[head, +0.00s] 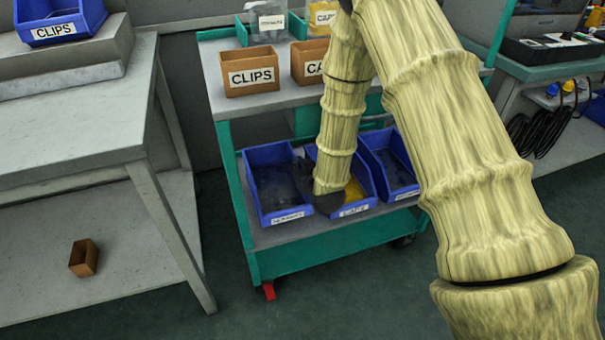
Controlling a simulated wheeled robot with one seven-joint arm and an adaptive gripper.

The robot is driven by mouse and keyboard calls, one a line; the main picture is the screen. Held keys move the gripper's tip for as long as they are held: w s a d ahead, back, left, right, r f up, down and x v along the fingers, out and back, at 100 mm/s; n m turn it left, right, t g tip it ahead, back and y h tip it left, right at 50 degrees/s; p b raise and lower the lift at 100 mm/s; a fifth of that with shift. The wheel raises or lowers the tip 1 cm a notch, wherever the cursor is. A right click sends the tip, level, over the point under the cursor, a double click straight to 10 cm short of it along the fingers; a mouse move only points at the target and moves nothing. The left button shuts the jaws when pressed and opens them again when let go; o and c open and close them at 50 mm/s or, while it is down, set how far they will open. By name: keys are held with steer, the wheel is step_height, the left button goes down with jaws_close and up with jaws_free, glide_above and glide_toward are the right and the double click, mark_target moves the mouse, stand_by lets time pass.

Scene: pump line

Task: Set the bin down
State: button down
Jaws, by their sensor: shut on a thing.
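Three blue bins stand side by side at the lower shelf (345,228) of a green cart. The middle blue bin (366,182) holds something yellow, and its front label seems to read CAPS. My dark gripper (322,198) is down at this bin's left side and is shut on it. My arm hides much of the bin's left and back, and the exact finger contact is hidden. The bin looks about level, at shelf height; I cannot tell whether its base touches the shelf.
The left blue bin (268,178) and right blue bin (395,160) sit close on either side. On the cart's top are cardboard bins, one labelled CLIPS (250,74). A grey bench (75,125) stands left, with a small brown box (84,258) on its lower shelf. Black cables (540,125) hang at right.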

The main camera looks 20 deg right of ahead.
steer(key=shift+d+f, duration=0.1)
steer(key=shift+f, duration=1)
steer(key=c, duration=1.6)
jaws_free()
steer(key=shift+f, duration=0.15)
